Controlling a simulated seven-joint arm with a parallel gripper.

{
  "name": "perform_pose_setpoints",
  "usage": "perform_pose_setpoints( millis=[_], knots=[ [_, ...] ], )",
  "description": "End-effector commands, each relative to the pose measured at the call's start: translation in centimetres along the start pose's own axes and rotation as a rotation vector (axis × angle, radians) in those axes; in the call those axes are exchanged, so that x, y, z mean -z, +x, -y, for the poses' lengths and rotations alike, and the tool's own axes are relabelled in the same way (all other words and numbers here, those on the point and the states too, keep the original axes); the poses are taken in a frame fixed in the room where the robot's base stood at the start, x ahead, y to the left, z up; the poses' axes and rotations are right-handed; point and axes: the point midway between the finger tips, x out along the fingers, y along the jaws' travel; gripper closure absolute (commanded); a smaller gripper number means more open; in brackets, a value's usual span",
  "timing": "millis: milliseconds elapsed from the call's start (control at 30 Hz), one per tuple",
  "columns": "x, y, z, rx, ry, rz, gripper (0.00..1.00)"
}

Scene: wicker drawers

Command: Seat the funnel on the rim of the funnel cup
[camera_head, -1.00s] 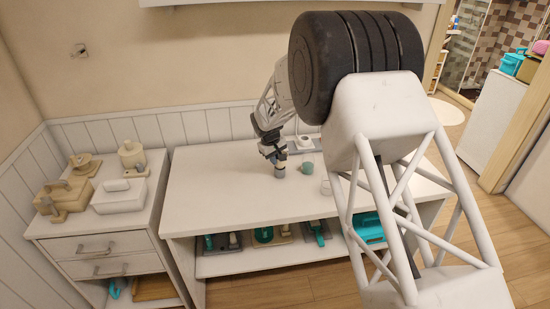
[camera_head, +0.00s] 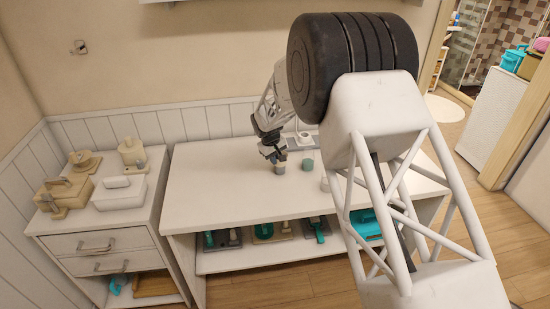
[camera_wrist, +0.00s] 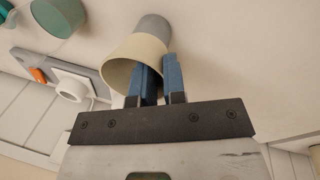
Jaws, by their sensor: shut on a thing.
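The funnel (camera_wrist: 126,54) is cream coloured, with its wide mouth towards the camera in the wrist view. My gripper (camera_wrist: 161,68) is shut on its rim wall, with blue fingers at the rim's right side. The grey funnel cup (camera_wrist: 154,25) shows just beyond the funnel's narrow side and in line with it. The funnel hides their junction, so I cannot tell whether it is fully seated. In the head view my gripper (camera_head: 273,152) is low over the white table, with the small funnel and cup (camera_head: 280,169) just below it.
A teal cup (camera_head: 307,165) stands close to the right, also in the wrist view (camera_wrist: 57,14). Behind it is a grey plate with a white round fitting (camera_wrist: 70,86). A pale cup (camera_head: 325,184) is partly hidden by my arm. The table's left side is clear.

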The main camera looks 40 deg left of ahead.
Motion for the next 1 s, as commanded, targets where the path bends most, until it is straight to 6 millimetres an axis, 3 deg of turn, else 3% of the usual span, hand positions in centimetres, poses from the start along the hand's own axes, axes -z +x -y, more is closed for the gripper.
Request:
perform_pose_setpoints(
  millis=[33, 67, 233, 667, 1000],
  knots=[
    [0.0, 0.1, 0.0, 0.0, 0.0, 0.0, 1.0],
    [0.0, 0.0, 0.0, 0.0, 0.0, 0.0, 0.84],
    [0.0, 0.0, 0.0, 0.0, 0.0, 0.0, 0.59],
    [0.0, -0.5, 0.0, 0.0, 0.0, -0.001, 0.59],
    [0.0, -4.0, 0.0, -0.001, -0.001, -0.002, 0.59]
  ],
)
